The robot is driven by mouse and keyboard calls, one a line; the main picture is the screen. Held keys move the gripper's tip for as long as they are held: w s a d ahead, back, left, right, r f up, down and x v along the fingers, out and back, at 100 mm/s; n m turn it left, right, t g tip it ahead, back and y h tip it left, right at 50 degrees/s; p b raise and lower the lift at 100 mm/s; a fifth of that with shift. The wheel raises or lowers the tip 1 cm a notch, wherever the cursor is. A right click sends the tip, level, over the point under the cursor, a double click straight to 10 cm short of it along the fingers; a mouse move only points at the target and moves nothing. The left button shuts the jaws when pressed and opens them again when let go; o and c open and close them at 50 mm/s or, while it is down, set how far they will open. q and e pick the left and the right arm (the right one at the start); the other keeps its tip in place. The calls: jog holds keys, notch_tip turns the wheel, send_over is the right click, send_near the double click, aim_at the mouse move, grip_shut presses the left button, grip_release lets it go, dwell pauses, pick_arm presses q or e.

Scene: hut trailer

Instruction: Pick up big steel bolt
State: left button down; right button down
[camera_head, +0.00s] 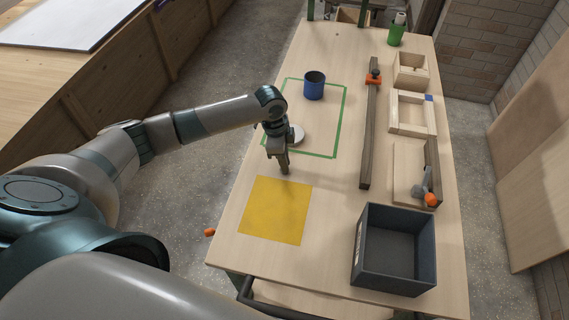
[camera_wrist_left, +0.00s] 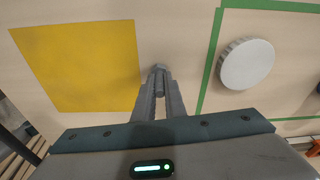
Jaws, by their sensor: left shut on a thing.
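My left gripper (camera_head: 283,166) is over the wooden table, between the yellow square and the green tape outline. In the left wrist view its two fingers (camera_wrist_left: 158,95) are close together, shut on a small grey steel piece, which looks like the big steel bolt (camera_wrist_left: 158,78). Most of the bolt is hidden between the fingers. I cannot tell whether it touches the tabletop. My right gripper is not in view.
The yellow square (camera_head: 276,211) lies near the front left. A white round lid-like object (camera_wrist_left: 247,64) and a blue cup (camera_head: 314,86) are inside the green outline (camera_head: 345,120). A dark open bin (camera_head: 366,235) stands front right. A clamped wooden bar (camera_head: 369,140) and wooden trays line the right.

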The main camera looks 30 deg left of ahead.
pick_arm(q)
jog(key=shift+r+b, duration=0.35)
jog(key=shift+r, duration=0.2)
jog(key=r, duration=0.1)
jog(key=r+b, duration=0.1)
jog(key=r, duration=0.1)
jog(key=shift+s+d+r, duration=0.1)
jog(key=shift+s+d, duration=0.15)
jog(key=s+d+r+b, duration=0.3)
jog(key=s+d+r, duration=0.3)
jog(key=s, duration=0.3)
jog(key=shift+r, duration=0.35)
jog(key=shift+d, duration=0.1)
dwell(0.5)
